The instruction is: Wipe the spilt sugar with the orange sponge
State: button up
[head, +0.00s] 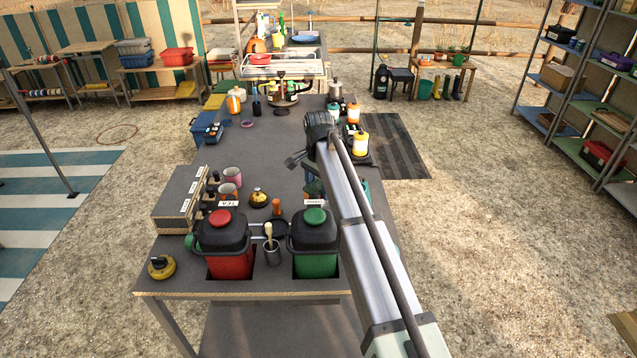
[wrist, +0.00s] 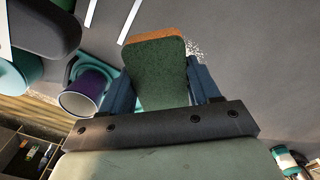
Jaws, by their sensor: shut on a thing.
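In the wrist view my gripper (wrist: 162,88) is shut on the sponge (wrist: 160,65), with a dark blue finger on each side. The sponge shows a dark green face and an orange strip along its far edge. White grains of spilt sugar (wrist: 193,47) lie on the grey tabletop beside the sponge's far right corner. The sponge covers part of that area, so I cannot tell how far the sugar spreads or whether the sponge touches the table. In the head view my arm hides most of the gripper, and I cannot make out the sugar there.
The head view shows a red canister (head: 229,262) and a green canister (head: 315,264) at the table's near end. The grey tabletop (head: 275,160) is clear mid-table.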

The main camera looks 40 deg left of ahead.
jog(key=shift+f, duration=2.75)
jog(key=shift+w+a+f, duration=0.4)
jog(key=shift+w+a, duration=0.1)
jog(key=shift+c, duration=0.4)
jog(key=shift+w+a+f, duration=0.1)
jog(key=shift+w+a, duration=2.3)
jog(key=shift+s+d, duration=2.95)
jog(key=shift+d, duration=0.05)
notch_tip(320, 180, up, 2)
jog(key=shift+w+a+r, duration=0.1)
jog(key=shift+a+r, duration=0.05)
jog(key=shift+r, duration=2.95)
